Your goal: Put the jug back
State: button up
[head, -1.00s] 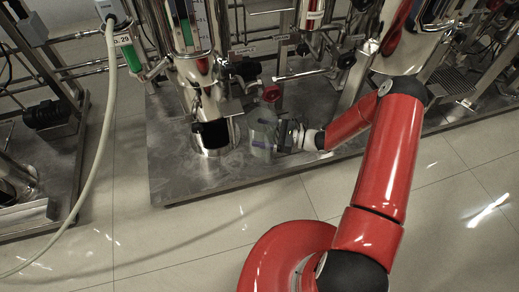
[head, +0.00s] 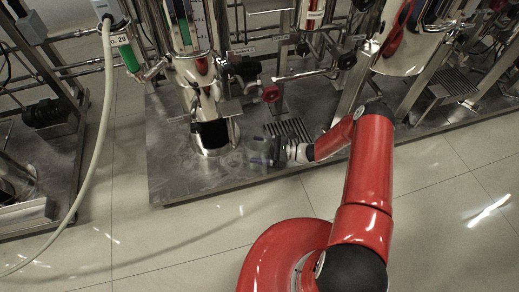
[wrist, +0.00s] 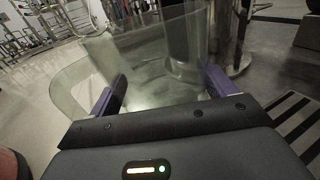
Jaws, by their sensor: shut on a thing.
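The jug (head: 251,146) is clear and see-through, and faint in the head view. My gripper (head: 263,151) is shut on it. The jug is just in front of and left of a slotted grate (head: 289,128) on the steel skid plate (head: 180,180). In the wrist view the jug's clear wall (wrist: 72,88) spreads between and beyond the two purple fingers of my gripper (wrist: 165,88). The slotted grate (wrist: 300,122) shows at the lower right there. I cannot tell whether the jug's base touches the plate.
A shiny steel column (head: 203,100) with a dark band stands just left of the jug. A red valve knob (head: 270,93) and pipework are behind it. Another slotted grate (head: 452,86) is at the right. A pale hose (head: 98,150) hangs at the left. Tiled floor lies open in front.

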jog(key=shift+f, duration=0.1)
jog(key=o, duration=1.4)
jog(key=shift+o, duration=0.2)
